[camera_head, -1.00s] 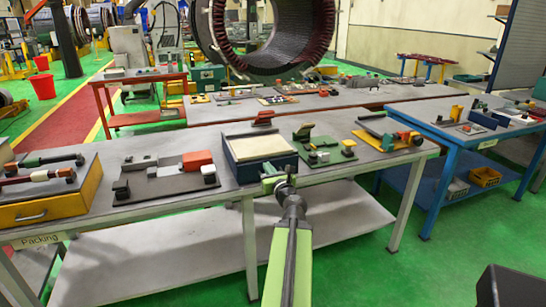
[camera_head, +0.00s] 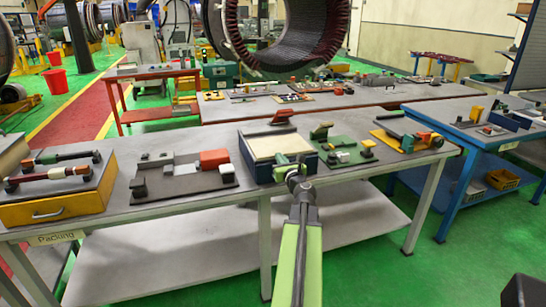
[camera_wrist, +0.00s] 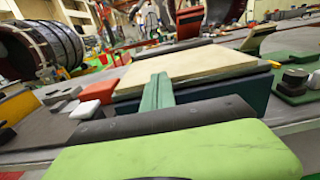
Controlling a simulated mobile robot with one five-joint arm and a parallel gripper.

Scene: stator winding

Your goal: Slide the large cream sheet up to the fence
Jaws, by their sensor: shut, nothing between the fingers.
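The large cream sheet (camera_head: 262,146) lies flat on top of a dark blue box on the bench. In the wrist view the sheet (camera_wrist: 200,62) fills the middle, with a dark fence strip (camera_wrist: 165,49) along its far side. A dark strip, likely that fence (camera_head: 255,131), also shows behind the sheet in the head view. My gripper (camera_head: 289,163) is shut and empty at the sheet's near right part. In the wrist view its green fingers (camera_wrist: 157,92) overlap the sheet's near edge. I cannot tell whether they touch it.
A red block (camera_head: 214,159) on a dark plate stands left of the box. A green plate (camera_head: 340,152) with small fixtures stands close on the right. A yellow drawer unit (camera_head: 56,208) is at far left. Little bare bench lies around the box.

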